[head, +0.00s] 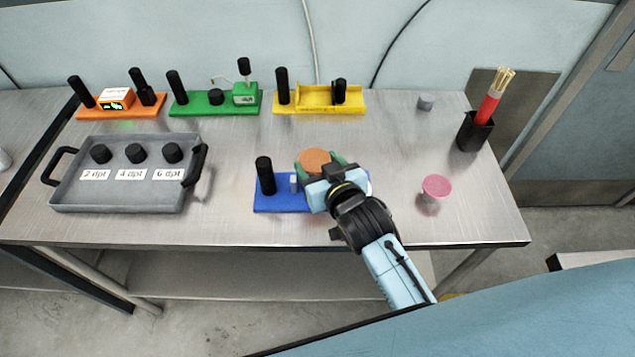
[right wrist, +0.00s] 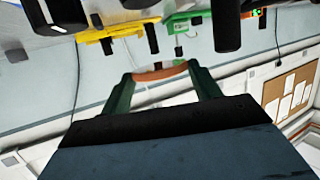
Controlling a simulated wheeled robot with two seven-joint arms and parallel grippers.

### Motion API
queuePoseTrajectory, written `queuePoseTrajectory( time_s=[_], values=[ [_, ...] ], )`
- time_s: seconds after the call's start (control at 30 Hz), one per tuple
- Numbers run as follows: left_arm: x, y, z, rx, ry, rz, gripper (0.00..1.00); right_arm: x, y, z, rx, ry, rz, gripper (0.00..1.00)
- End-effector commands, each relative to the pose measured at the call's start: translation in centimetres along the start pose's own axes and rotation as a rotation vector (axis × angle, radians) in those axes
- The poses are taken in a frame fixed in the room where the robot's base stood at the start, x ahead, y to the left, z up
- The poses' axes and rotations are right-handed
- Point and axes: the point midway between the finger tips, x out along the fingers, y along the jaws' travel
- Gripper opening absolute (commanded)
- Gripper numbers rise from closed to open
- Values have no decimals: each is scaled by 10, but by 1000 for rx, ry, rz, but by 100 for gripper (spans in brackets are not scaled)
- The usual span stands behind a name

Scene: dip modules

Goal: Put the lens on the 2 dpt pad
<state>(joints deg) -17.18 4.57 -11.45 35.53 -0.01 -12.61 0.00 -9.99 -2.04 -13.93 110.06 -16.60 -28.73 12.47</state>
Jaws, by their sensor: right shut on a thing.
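A grey tray (head: 125,198) with two black handles stands at the left of the table. It has three black round pads, labelled 2 dpt (head: 101,154), 4 dpt (head: 135,153) and 6 dpt (head: 172,152); the pads look bare. My right gripper (head: 318,163) is shut on a round orange-brown disc (head: 314,158), held at the blue module. The disc also shows as a thin curved edge (right wrist: 160,73) between the green fingertips in the right wrist view. I cannot tell whether this disc is the lens. No clear lens shows elsewhere. My left gripper is not in view.
A blue module (head: 268,204) with a black post lies partly under my right gripper. Orange (head: 120,110), green (head: 205,106) and yellow (head: 315,104) modules line the back. A pink-topped jar (head: 436,188), a grey knob (head: 426,102) and a black holder (head: 474,133) stand at right.

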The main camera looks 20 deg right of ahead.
Motion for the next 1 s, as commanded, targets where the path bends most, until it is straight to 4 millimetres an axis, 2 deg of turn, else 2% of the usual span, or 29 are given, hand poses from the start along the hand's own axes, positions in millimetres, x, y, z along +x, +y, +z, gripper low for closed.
queuePoseTrajectory(
  time_s=[0.03,0.17,0.33,0.47,0.97,1.0],
  values=[
    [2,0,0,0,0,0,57,3,0,9,2,-1,0,41],
    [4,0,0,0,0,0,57,6,0,20,2,0,0,41],
    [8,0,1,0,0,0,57,14,0,45,2,-3,1,41],
    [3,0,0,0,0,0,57,18,0,57,2,-1,1,41],
    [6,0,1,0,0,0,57,21,0,67,2,2,0,41],
    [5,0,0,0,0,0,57,21,0,66,1,2,0,67]
  ],
)
